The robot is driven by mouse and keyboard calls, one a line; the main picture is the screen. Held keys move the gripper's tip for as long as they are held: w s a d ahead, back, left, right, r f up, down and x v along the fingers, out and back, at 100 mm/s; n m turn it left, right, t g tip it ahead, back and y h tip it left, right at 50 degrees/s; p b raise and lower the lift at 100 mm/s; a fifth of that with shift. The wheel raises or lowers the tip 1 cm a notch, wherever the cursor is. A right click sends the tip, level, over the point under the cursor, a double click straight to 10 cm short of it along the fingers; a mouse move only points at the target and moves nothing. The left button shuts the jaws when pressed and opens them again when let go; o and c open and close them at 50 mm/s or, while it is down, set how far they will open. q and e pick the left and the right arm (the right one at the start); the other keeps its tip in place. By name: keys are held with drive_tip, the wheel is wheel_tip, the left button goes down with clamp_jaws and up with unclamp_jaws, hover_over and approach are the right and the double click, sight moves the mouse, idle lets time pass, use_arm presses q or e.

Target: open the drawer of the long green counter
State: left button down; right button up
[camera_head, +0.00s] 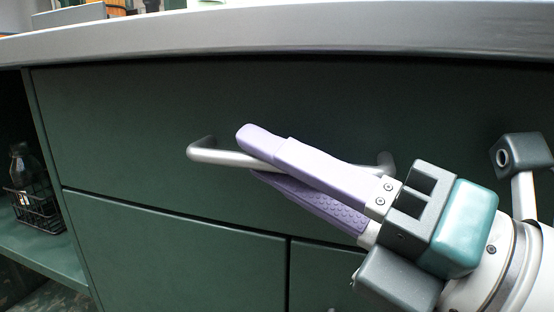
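The long green counter shows a wide dark green drawer front (130,110) under its grey top. The drawer front looks flush with the counter, with only thin dark gaps around it. A grey bar handle (215,155) runs across the drawer front. My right gripper (250,155) reaches in from the lower right with two purple fingers. One finger passes over the front of the bar and the other lies just below and behind it, so the bar runs between them near the tips. The fingers look closed on it. Part of the bar is hidden by the upper finger. My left gripper is not in view.
The grey countertop (300,30) overhangs the drawer, with several objects at its back left edge. Green lower fronts (180,255) lie beneath the drawer. An open shelf (40,250) at the left holds a dark wire basket (38,212) with a bottle (24,165).

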clamp_jaws()
idle(1.1)
